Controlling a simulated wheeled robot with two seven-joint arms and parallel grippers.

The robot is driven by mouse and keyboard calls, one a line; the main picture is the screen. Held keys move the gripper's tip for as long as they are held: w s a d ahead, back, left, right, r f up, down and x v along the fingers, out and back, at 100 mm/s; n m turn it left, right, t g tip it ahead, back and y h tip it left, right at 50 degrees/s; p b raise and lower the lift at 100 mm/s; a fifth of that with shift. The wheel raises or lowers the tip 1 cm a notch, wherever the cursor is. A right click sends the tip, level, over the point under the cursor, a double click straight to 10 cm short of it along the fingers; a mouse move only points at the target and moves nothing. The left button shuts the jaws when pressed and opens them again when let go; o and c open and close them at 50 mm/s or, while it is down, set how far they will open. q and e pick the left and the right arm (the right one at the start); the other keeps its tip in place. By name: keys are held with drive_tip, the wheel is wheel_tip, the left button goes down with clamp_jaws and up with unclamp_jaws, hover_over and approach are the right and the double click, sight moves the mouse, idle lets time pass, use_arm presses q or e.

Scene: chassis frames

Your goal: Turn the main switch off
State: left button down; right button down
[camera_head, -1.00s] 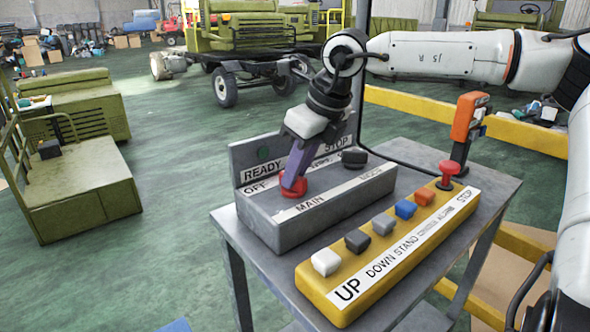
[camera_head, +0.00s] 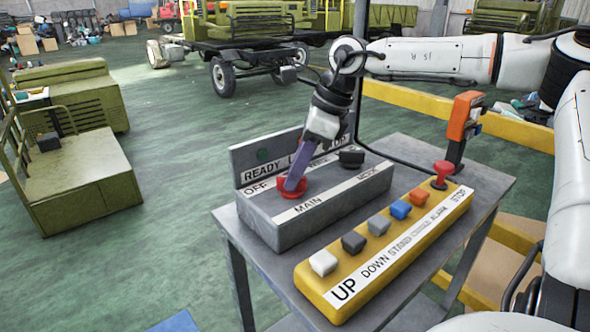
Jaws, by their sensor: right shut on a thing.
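The main switch is a red knob (camera_head: 292,189) on top of a grey control box (camera_head: 310,222), above the label MAIN. My left gripper is not in view.
A black knob (camera_head: 352,157) sits right of the red one. A yellow button panel (camera_head: 385,250) with several buttons and a red stop button (camera_head: 442,171) lies in front. An orange device (camera_head: 464,118) stands at the back right of the grey table (camera_head: 492,181).

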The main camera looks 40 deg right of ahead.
idle(0.3)
drive_tip(key=c, duration=1.7)
unclamp_jaws()
drive_tip(key=v, duration=1)
drive_tip(key=shift+r, duration=0.2)
